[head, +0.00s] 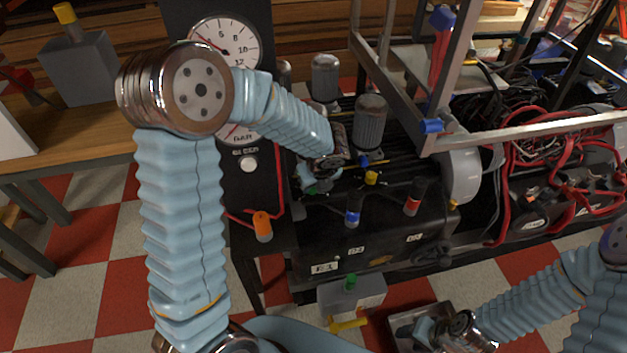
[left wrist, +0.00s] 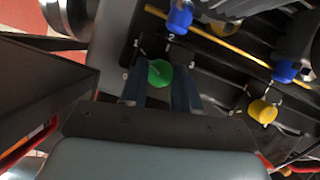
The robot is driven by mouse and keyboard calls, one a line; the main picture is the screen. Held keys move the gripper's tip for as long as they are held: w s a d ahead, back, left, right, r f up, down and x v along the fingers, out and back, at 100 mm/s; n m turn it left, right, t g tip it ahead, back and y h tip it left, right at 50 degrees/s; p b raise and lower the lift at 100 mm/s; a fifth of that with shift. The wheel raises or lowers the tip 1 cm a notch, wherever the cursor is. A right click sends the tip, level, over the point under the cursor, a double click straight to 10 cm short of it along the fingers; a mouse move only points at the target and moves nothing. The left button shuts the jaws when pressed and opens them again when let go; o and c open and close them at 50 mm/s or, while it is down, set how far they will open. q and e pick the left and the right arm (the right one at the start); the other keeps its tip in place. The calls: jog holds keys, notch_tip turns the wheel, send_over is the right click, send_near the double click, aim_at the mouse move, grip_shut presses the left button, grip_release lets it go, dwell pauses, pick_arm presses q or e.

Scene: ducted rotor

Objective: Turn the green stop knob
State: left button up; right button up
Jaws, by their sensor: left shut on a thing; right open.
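The green stop knob (left wrist: 160,72) sits on the dark panel in the left wrist view, beside a scale with small numbers. My left gripper (left wrist: 160,92) is shut on it, with one dark finger on each side. In the head view my left gripper (head: 318,178) is down at the far left part of the black machine, and the knob there is mostly hidden by it. My right gripper (head: 428,332) is open at the bottom of the head view, low over a grey metal tray (head: 404,318), away from the knob.
A blue knob (left wrist: 180,18) and a yellow knob (left wrist: 262,111) are close to the green one. Blue (head: 353,216) and red (head: 413,196) handles stand along the machine's front. A gauge column (head: 252,185) stands left. A metal frame (head: 440,85) rises at right.

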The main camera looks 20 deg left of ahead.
pick_arm(q)
jog(key=shift+m, duration=0.6)
jog(key=shift+t, duration=0.3)
jog(key=o, duration=1.1)
jog(key=shift+h, duration=0.3)
jog(key=shift+c, duration=0.2)
jog(key=p+v, duration=0.2)
jog(key=v, duration=1.2)
jog(key=shift+p, duration=0.35)
jog(key=shift+w+f, duration=0.1)
